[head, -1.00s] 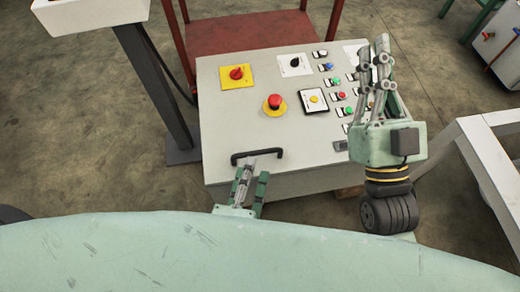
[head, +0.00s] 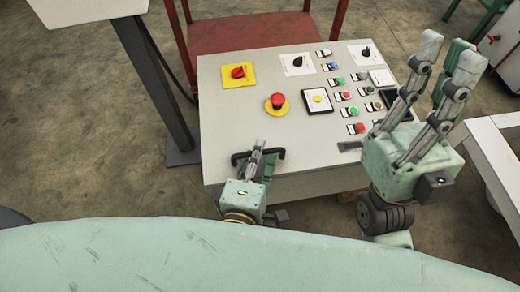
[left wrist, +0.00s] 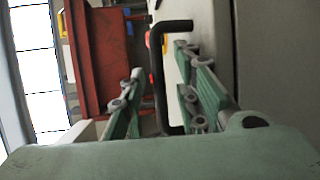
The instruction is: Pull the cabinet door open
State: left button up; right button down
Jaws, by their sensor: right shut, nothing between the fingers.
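The cabinet is a light grey control box; its door looks like the top panel (head: 225,115). A black bar handle (head: 279,154) sits near the panel's front edge, partly hidden by my left gripper (head: 261,147). In the left wrist view, the handle (left wrist: 158,85) runs between the spread fingers of the left gripper (left wrist: 158,60), which is open; I see no clear contact. My right gripper (head: 449,55) is shut and empty, raised over the right side of the panel. The door looks closed.
The panel carries a red emergency button (head: 278,101), a yellow-backed red switch (head: 238,72) and several small buttons. A grey post (head: 160,85) stands at left, a red frame (head: 240,33) behind. A pale frame (head: 495,140) is close on the right.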

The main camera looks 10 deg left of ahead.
pick_arm(q)
jog(key=shift+w+d+f, duration=0.1)
jog(key=shift+w, duration=0.45)
jog(key=shift+c, duration=0.2)
grip_shut()
